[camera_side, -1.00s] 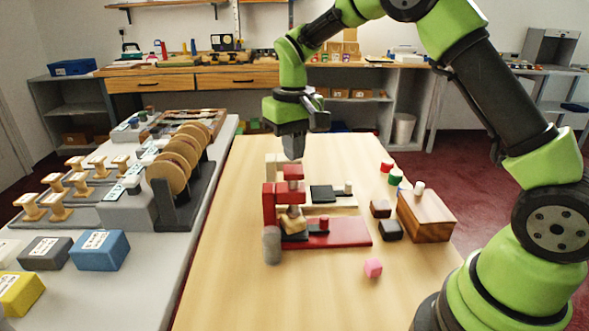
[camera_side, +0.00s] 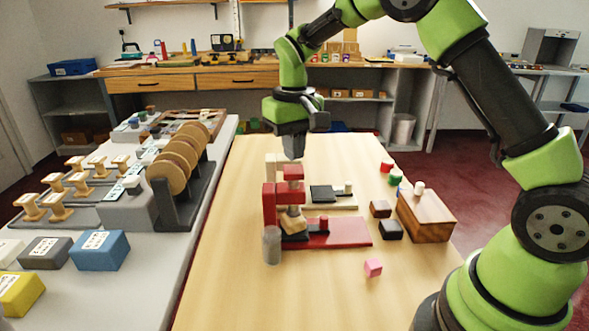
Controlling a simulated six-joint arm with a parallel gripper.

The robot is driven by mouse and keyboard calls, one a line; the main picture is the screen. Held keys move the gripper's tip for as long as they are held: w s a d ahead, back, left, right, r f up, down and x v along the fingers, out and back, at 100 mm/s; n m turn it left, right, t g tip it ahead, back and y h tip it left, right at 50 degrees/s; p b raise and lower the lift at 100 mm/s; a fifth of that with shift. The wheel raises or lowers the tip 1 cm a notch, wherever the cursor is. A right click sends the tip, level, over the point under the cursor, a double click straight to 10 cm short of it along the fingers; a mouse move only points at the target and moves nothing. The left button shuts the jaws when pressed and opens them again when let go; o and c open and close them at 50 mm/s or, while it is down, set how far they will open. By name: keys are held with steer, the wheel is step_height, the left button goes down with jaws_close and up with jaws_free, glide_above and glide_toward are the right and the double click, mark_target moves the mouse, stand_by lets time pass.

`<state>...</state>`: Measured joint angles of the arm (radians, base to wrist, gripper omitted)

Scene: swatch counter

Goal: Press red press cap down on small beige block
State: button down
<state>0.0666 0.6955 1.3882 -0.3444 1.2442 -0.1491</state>
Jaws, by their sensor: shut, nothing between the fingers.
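The red press (camera_side: 345,232) stands on the wooden table, with a flat base, an upright column at its left and an arm reaching out at the top. Its red press cap (camera_side: 293,172) sits on top of that arm. The small beige block (camera_side: 294,222) is under the arm, on a dark pad at the left of the base; its top is partly hidden. My gripper (camera_side: 293,155) is shut, empty and pointing down right above the cap. I cannot tell whether its tips touch the cap.
A second, cream press (camera_side: 335,205) with a dark pad stands just behind. A grey cylinder (camera_side: 272,245) is at the front left of the red press. To the right are a wooden box (camera_side: 427,217), dark blocks (camera_side: 391,230) and a pink cube (camera_side: 373,267).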

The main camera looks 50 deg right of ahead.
mark_target(293, 169)
steer(key=shift+f, duration=1.75)
steer(key=shift+r, duration=0.1)
stand_by(0.3)
steer(key=shift+r, duration=3.95)
steer(key=shift+s+a+r, duration=0.1)
steer(key=shift+s+r, duration=0.1)
steer(key=shift+r, duration=0.15)
steer(key=s+a+r+t+y, duration=0.1)
steer(key=s+a+r+t, duration=0.1)
steer(key=s, duration=0.9)
steer(key=s+a+r+m+t+y, duration=0.1)
steer(key=s+a+r+t, duration=0.2)
steer(key=s, duration=0.8)
step_height(293, 169, up, 2)
steer(key=shift+s+t, duration=0.2)
steer(key=shift+t, duration=0.9)
